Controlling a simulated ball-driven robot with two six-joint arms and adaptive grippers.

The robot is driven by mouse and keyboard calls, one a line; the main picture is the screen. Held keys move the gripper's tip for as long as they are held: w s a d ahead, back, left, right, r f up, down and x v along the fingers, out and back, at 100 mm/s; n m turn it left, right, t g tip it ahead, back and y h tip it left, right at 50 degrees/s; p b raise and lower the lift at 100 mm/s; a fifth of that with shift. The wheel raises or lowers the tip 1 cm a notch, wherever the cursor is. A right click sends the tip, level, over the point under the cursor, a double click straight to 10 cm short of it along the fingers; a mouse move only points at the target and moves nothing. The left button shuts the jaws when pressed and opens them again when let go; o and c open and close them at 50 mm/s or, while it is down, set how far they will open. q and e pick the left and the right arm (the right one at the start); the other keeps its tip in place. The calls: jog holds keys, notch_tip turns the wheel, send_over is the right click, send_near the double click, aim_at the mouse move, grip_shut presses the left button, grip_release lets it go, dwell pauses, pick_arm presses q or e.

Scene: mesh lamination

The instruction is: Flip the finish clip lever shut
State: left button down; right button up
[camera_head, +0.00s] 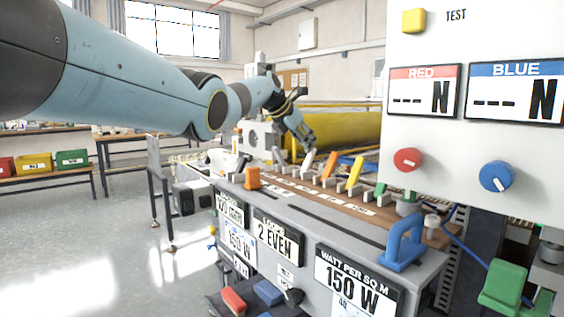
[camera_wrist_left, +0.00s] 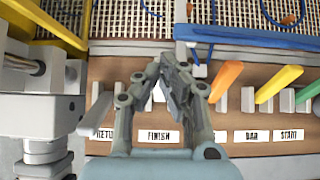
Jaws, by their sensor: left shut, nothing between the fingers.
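In the left wrist view, the FINISH label (camera_wrist_left: 163,135) lies on the brown board (camera_wrist_left: 245,148). My left gripper (camera_wrist_left: 172,62) is shut and empty above the clip area behind that label. Its fingers hide most of the finish clip, so I cannot tell how its lever stands. A pale grey lever (camera_wrist_left: 98,112) leans beside the gripper on the left, near the partly hidden RETU... label (camera_wrist_left: 103,133). In the head view, my left gripper (camera_head: 308,143) hangs down just above a pale lever (camera_head: 308,161); contact cannot be told. My right gripper is not in view.
Orange (camera_wrist_left: 226,80) and yellow (camera_wrist_left: 279,83) levers stand raised to the right, with a green lever (camera_wrist_left: 311,90) beyond. A blue bar (camera_wrist_left: 250,37) and a mesh (camera_wrist_left: 125,18) lie behind the clips. A blue handle (camera_head: 403,243) stands at the bench's near end.

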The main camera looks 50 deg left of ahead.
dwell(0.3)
pick_arm(q)
jog(key=shift+s+a+r, duration=0.15)
jog(key=shift+s+r, duration=0.25)
jog(key=shift+r, duration=0.05)
jog(key=v, duration=1)
jog(key=shift+s+r, duration=0.25)
jog(key=shift+s, duration=0.05)
